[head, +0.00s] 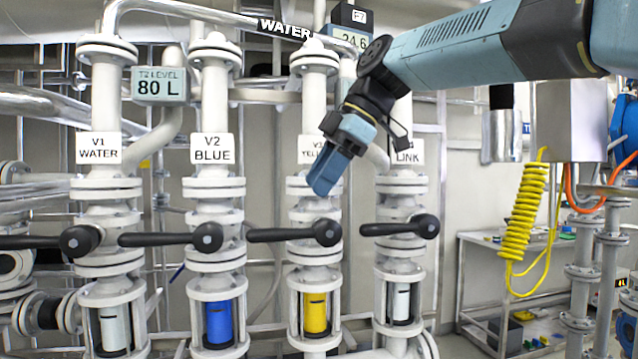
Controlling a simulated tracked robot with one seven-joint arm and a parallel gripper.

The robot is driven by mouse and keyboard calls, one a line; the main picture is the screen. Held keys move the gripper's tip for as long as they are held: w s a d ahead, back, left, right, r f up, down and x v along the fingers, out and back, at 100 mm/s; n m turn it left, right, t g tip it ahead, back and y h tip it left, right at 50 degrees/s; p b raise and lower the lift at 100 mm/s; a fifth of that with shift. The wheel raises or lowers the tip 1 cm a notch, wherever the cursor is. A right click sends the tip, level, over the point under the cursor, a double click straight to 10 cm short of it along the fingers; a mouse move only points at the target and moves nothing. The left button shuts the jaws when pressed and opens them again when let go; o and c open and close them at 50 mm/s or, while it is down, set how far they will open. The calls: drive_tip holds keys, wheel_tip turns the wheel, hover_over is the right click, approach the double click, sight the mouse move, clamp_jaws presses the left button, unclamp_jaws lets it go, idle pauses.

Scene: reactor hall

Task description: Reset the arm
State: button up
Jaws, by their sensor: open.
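My arm reaches in from the upper right in the head view, its blue-grey links bent at a dark joint. My gripper (322,188) points down and to the left, in front of the third pipe, and partly covers the yellow valve's label (311,150). It appears to hold nothing and hangs apart from the valve handles below. The gap between its fingers is hard to make out from this angle.
Four vertical valve pipes carry black lever handles: V1 water (80,241), V2 blue (207,237), yellow (325,232) and one labelled LINK (425,227). All levers lie roughly horizontal. A display (159,87) reads 80 L. A yellow coiled hose (527,210) hangs right, near a bench (480,240).

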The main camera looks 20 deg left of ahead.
drive_tip(key=shift+d, duration=0.1)
drive_tip(key=d+f+m+t+h, duration=0.1)
drive_tip(key=d+f+m+t, duration=0.1)
drive_tip(key=d+f+m, duration=0.45)
drive_tip(key=d+f+m+t+h, duration=0.1)
drive_tip(key=d+m+t, duration=0.15)
drive_tip(key=d, duration=0.75)
drive_tip(key=d+f+m+t+h, duration=0.1)
drive_tip(key=d+f+m, duration=0.35)
drive_tip(key=d, duration=0.45)
drive_tip(key=s+d+f+m+t+h, duration=0.1)
drive_tip(key=s+d+f+m, duration=0.3)
drive_tip(key=d, duration=0.5)
drive_tip(key=s+d+f+m+t+h, duration=0.1)
drive_tip(key=s+d+f+m, duration=0.3)
drive_tip(key=d+f+m, duration=0.4)
drive_tip(key=shift+s+d+f+h, duration=0.4)
drive_tip(key=shift+d+f+h, duration=0.25)
drive_tip(key=shift+f, duration=0.2)
drive_tip(key=shift+w, duration=0.1)
drive_tip(key=shift+c, duration=0.4)
